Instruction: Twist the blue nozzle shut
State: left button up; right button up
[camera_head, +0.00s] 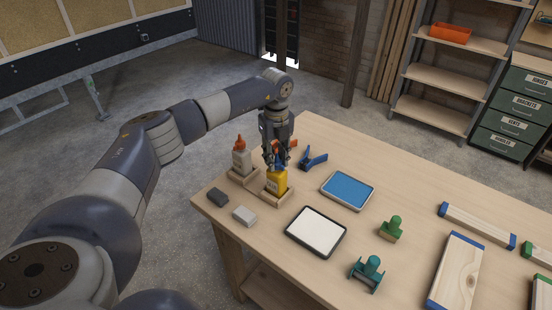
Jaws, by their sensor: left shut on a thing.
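A yellow bottle (277,183) stands upright in a small wooden holder (283,198) near the table's left edge. My left gripper (276,163) points down from above and is shut on the bottle's top. A little blue shows between the fingers, and most of the nozzle is hidden by them. Beside it on the left, a pale bottle with a red-orange nozzle (240,143) stands in its own wooden holder. My right gripper is not in view.
A blue clamp-like tool (313,159), a blue tray (347,190) and a white tray (316,231) lie to the right on the table. A dark block (218,197) and a light block (244,215) lie at the front left. Green tools and wood pieces lie farther right.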

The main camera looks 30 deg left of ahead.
pick_arm(q)
jog(key=m+b, duration=0.1)
jog(key=m, duration=0.2)
jog(key=shift+f, duration=0.1)
jog(key=m+b, duration=0.2)
jog(key=m, duration=0.3)
jog(key=shift+w+d, duration=0.1)
jog(key=m+b, duration=0.1)
jog(key=m, duration=0.2)
jog(key=shift+m, duration=0.3)
jog(key=shift+d+m+b, duration=0.1)
jog(key=shift+m+b, duration=0.25)
jog(key=shift+m, duration=1.55)
jog(key=o, duration=1.1)
